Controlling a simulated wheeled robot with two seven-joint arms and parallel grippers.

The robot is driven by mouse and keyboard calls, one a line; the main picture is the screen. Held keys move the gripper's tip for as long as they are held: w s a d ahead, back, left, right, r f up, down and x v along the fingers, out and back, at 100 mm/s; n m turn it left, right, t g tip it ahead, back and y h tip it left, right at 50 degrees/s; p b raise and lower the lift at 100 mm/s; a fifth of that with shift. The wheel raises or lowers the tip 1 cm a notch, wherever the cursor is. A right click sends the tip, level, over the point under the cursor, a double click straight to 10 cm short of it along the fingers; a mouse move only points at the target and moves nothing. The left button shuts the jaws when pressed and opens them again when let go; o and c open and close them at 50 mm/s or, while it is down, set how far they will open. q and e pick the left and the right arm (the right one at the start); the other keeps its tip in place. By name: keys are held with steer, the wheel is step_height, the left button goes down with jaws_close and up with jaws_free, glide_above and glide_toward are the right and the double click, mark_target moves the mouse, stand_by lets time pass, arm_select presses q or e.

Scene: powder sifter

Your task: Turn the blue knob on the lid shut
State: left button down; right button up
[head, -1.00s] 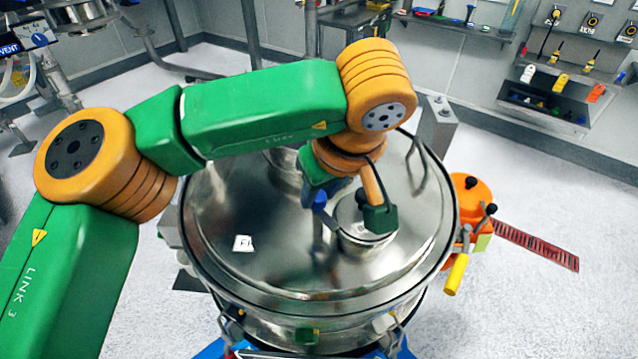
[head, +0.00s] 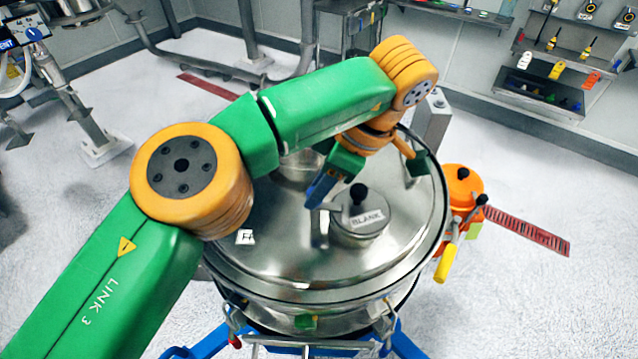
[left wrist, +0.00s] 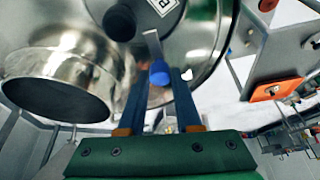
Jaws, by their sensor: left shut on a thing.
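The blue knob (left wrist: 159,73) is on the lid and sits between the two fingers of my left gripper (left wrist: 160,78) in the left wrist view. A pale metal lever shows just beyond it. My left gripper (head: 318,196) is shut on the knob and comes down on the steel lid (head: 280,262) in the head view, where it hides the knob. The gripper is left of the round cap (head: 358,226) marked BLANK, with a black ball knob (head: 358,192) on top. My right gripper is out of view.
A wide steel pipe opening (left wrist: 60,85) stands close to the left finger in the left wrist view. An orange unit (head: 462,190) with a yellow handle (head: 445,263) stands outside the rim.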

arm_select(q)
steer(key=shift+n, duration=0.5)
steer(key=c, duration=0.6)
jaws_free()
